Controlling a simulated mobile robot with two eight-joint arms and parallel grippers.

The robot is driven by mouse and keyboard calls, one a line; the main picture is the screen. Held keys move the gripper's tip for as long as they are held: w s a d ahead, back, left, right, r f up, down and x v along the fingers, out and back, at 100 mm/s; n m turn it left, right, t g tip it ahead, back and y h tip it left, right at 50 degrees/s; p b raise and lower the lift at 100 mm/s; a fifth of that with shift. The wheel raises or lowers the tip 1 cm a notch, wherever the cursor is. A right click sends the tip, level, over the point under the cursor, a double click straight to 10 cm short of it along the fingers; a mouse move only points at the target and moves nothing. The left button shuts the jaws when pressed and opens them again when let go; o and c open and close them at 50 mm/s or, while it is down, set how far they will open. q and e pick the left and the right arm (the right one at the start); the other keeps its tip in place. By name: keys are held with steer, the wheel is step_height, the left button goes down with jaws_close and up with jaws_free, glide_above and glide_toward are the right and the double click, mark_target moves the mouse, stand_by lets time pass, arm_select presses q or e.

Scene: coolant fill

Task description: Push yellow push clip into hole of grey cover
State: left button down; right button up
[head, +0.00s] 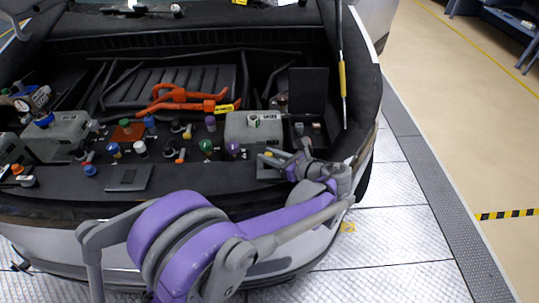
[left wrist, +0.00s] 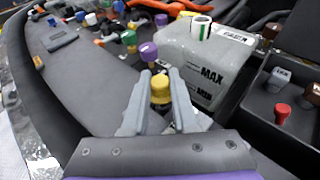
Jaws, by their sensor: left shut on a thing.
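My left gripper (head: 276,161) is at the right front of the engine bay. In the left wrist view its two grey fingers (left wrist: 160,98) are shut on the yellow push clip (left wrist: 160,88), whose round top shows between the tips. The clip's lower end is hidden, so I cannot tell whether it touches anything. A flat dark grey cover (head: 128,179) lies on the front ledge to the left, apart from the gripper; it also shows in the left wrist view (left wrist: 62,38). I cannot make out its hole. My right gripper is not in view.
A grey tank (head: 253,129) with MAX and MIN marks stands just behind the gripper. Several coloured caps, such as a green one (head: 206,146), stand to its left. Orange hoses (head: 185,98) lie farther back. The ledge between cover and gripper is fairly clear.

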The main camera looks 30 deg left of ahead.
arm_select(q)
steer(key=shift+f+b, duration=0.9)
steer(key=shift+f, duration=0.25)
steer(key=shift+r, duration=0.2)
stand_by(0.3)
steer(key=shift+r+p, duration=0.5)
steer(key=shift+r, duration=0.1)
stand_by(1.3)
steer(key=shift+f+b, duration=0.7)
steer(key=shift+f, duration=0.05)
steer(key=c, duration=0.6)
jaws_free()
